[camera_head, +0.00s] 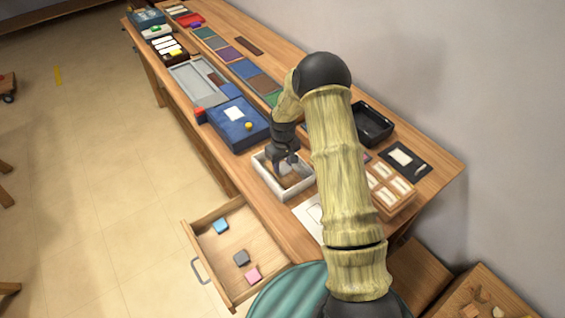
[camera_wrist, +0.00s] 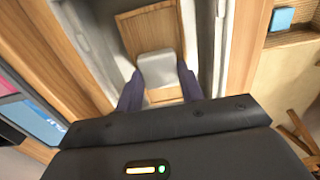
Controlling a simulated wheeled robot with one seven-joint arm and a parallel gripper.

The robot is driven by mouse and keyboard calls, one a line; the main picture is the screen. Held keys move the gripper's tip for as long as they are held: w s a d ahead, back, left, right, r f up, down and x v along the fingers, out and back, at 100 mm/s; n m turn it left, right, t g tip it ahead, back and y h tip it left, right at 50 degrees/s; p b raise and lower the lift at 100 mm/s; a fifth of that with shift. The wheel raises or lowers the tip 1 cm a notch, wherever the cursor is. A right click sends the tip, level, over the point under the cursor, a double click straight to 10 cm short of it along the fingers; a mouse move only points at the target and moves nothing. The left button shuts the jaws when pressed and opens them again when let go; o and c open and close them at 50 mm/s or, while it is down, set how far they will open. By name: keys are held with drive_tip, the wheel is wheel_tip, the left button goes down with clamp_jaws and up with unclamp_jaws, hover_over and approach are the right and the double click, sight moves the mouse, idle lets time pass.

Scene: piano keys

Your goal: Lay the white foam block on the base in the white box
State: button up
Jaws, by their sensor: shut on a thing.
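The white box (camera_head: 256,171) stands on the bench, and my gripper (camera_head: 285,168) reaches down into it. In the wrist view the box wall (camera_wrist: 212,45) runs along the side of a wooden base (camera_wrist: 150,27) in the box. The white foam block (camera_wrist: 157,68) is between the two dark fingertips of my gripper (camera_wrist: 158,88), and the gripper is shut on it. The block appears over the wooden base. I cannot tell whether it touches the base. In the head view my gripper hides the block.
An open drawer (camera_head: 213,212) with blue, grey and pink blocks juts out below the box. A blue case (camera_head: 232,137) stands beside the box. A black tray (camera_head: 372,121) and a wooden holder with white pieces (camera_head: 393,190) are to the right.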

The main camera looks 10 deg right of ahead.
sight(282, 166)
drive_tip(key=shift+a, duration=0.15)
drive_tip(key=shift+f, duration=0.15)
drive_tip(key=o, duration=0.9)
drive_tip(key=shift+o, duration=0.2)
wheel_tip(282, 166, up, 12)
drive_tip(key=b, duration=0.2)
drive_tip(key=shift+r, duration=0.2)
